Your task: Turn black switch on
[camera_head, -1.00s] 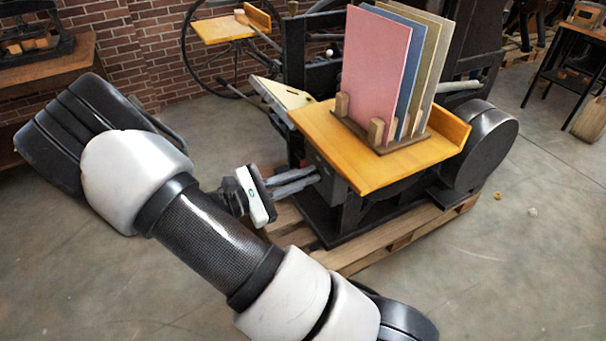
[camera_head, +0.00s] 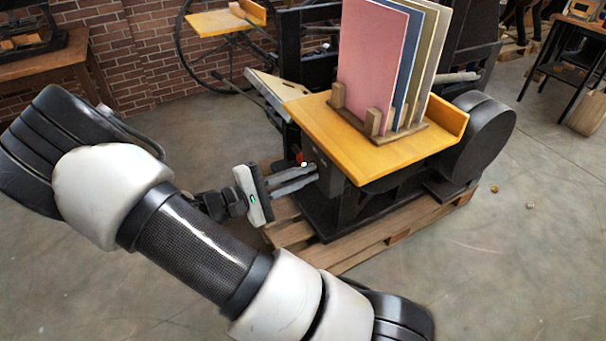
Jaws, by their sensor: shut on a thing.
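My gripper (camera_head: 314,176) reaches from the left to the grey box (camera_head: 328,172) under the orange table of the press. Its two fingers are close together, with their tips at the left face of the box. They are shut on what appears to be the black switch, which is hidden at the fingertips. A small red light with a bright white spot (camera_head: 303,162) shows just above the fingers, beside the box.
The press stands on a wooden pallet (camera_head: 400,237). Its orange table (camera_head: 350,150) overhangs the box and carries a rack of coloured boards (camera_head: 372,60). A black drum (camera_head: 485,135) is at right.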

